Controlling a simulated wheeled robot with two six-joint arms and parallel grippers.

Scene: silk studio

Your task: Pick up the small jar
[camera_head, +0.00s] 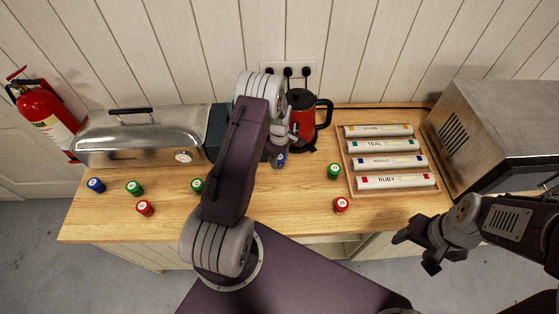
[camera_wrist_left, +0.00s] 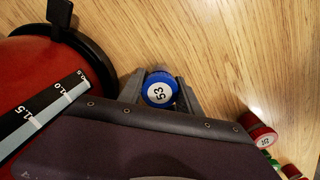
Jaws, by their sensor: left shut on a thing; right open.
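A small blue-lidded jar marked 53 (camera_wrist_left: 159,92) sits between the fingers of my left gripper (camera_wrist_left: 158,80) in the left wrist view. The gripper is shut on it. In the head view the jar (camera_head: 280,160) shows beside the red kettle, partly hidden by my left arm. I cannot tell whether it touches the wooden counter. My right gripper (camera_head: 417,252) is open and empty, in front of the counter's right part. Other small jars stand on the counter: a blue one (camera_head: 96,185), green ones (camera_head: 134,187) and red ones (camera_head: 145,208).
A red kettle (camera_head: 302,127) stands close behind the held jar. A wooden tray (camera_head: 391,191) holds several labelled rolls to the right. A steel dome-lidded appliance (camera_head: 139,134) is at the left and a metal box (camera_head: 500,124) at the right. The counter's front middle is mostly clear.

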